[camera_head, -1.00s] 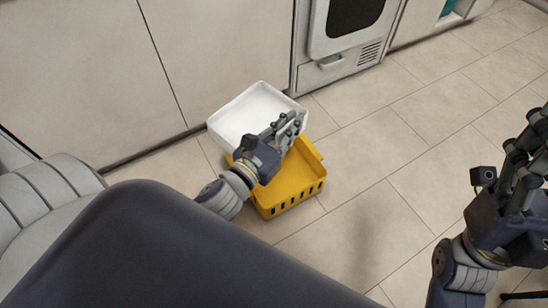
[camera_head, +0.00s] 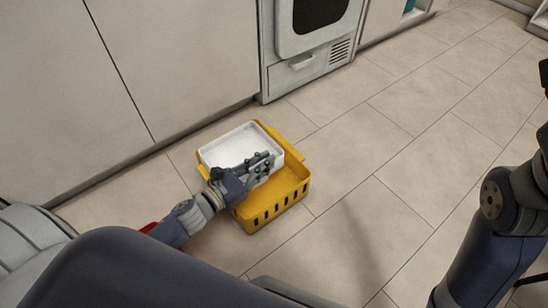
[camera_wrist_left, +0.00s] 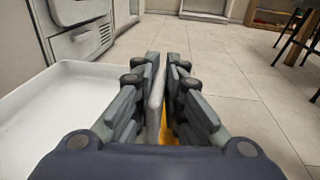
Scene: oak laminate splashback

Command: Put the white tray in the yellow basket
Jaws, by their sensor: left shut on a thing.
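The white tray (camera_head: 226,150) is a shallow open rectangle in the head view. It lies over the opening of the yellow basket (camera_head: 283,200), with yellow showing behind it, to its right and in front. I cannot tell whether the tray rests in the basket or hangs above it. My left gripper (camera_head: 268,162) is shut on the tray's near right wall. In the left wrist view, the tray (camera_wrist_left: 60,105) spreads to the left, its wall is between the fingers (camera_wrist_left: 158,85), and a bit of the basket (camera_wrist_left: 168,134) shows below. My right gripper's fingers are outside the picture.
Pale cabinet doors (camera_head: 170,60) and an oven-like appliance (camera_head: 310,50) stand behind the basket. The tiled floor (camera_head: 400,150) to the right is clear. Dark chair or table legs (camera_wrist_left: 300,40) show far right in the left wrist view.

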